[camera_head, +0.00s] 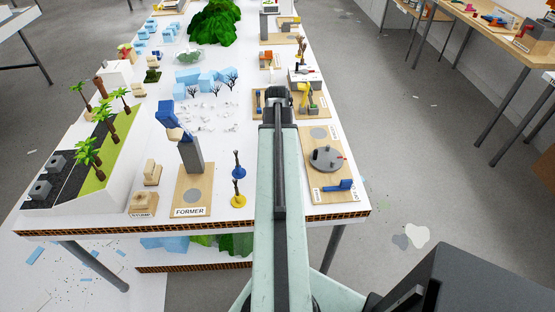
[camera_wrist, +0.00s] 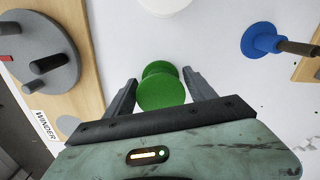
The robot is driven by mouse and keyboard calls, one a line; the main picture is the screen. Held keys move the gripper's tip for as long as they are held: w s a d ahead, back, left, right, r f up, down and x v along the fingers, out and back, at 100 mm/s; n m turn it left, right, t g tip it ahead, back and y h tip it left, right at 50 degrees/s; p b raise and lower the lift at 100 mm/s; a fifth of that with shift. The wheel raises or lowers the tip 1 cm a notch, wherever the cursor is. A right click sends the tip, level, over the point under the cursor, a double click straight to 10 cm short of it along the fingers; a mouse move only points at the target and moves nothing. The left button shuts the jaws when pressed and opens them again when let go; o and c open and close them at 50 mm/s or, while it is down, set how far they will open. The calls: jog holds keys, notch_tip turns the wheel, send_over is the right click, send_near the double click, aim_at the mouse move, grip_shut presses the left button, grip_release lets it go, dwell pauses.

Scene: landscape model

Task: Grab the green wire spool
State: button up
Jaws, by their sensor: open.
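The green wire spool (camera_wrist: 162,88) shows in the wrist view, on the white table top (camera_wrist: 125,45). My gripper (camera_wrist: 160,90) is open, with one dark finger on each side of the spool. The spool lies between the fingers, with a small gap visible on each side; I cannot tell whether either finger touches it. In the head view my arm covers that part of the table, and the spool is hidden there.
The winder board (camera_head: 328,163) with its grey disc (camera_wrist: 38,50) lies beside my arm. A blue spool (camera_wrist: 260,40) with a dark rod stands on the other side. The former board (camera_head: 192,190) and a yellow spool (camera_head: 238,200) stand left of my arm.

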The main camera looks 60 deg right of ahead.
jog(key=shift+r, duration=0.1)
jog(key=c, duration=1.2)
notch_tip(320, 180, up, 10)
jog(key=p, duration=1)
jog(key=shift+r+p, duration=0.1)
jog(key=shift+p, duration=0.25)
